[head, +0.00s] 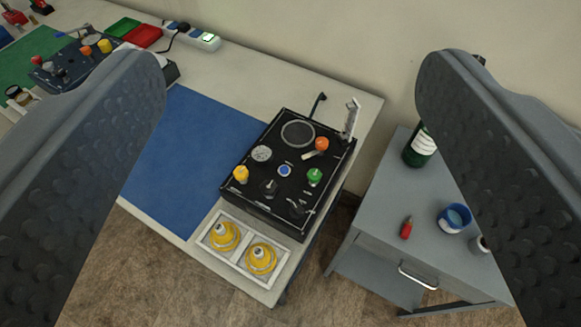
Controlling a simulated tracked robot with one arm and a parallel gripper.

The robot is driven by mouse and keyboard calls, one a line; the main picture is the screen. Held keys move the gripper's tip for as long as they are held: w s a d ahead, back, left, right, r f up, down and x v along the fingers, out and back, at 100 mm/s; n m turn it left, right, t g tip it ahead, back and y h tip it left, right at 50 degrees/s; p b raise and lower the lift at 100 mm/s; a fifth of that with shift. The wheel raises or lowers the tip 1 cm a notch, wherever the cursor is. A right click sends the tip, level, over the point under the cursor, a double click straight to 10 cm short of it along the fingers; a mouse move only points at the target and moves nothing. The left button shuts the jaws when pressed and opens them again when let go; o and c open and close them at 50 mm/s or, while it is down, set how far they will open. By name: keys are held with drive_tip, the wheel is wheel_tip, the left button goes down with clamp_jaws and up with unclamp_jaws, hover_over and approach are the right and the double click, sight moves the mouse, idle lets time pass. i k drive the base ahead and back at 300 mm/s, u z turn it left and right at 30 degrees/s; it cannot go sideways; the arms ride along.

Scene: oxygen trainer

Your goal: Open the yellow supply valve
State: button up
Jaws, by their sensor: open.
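A black control panel box (262,205) sits on the right end of the white table. A yellow knob (241,174), which looks like the yellow supply valve, stands at the panel's left edge. An orange knob (321,144), a green knob (314,176), a blue button (285,170) and a round gauge (262,153) are also on the panel. My gripper (290,110) is open and empty, with its two dark textured fingers wide apart on either side of the view. The panel lies between and beyond them, untouched. The knob's turn position is too small to tell.
Two yellow round items sit in a white tray (236,267) in front of the panel. A blue mat (185,160) lies left of it. A grey cabinet (385,225) on the right holds a green bottle (420,148), blue tape (454,218) and a red item (407,228).

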sight(241, 173)
drive_tip(key=z, duration=0.05)
drive_tip(key=k, duration=0.55)
drive_tip(key=u, duration=0.25)
drive_tip(key=i, duration=1.05)
drive_tip(key=u, duration=0.55)
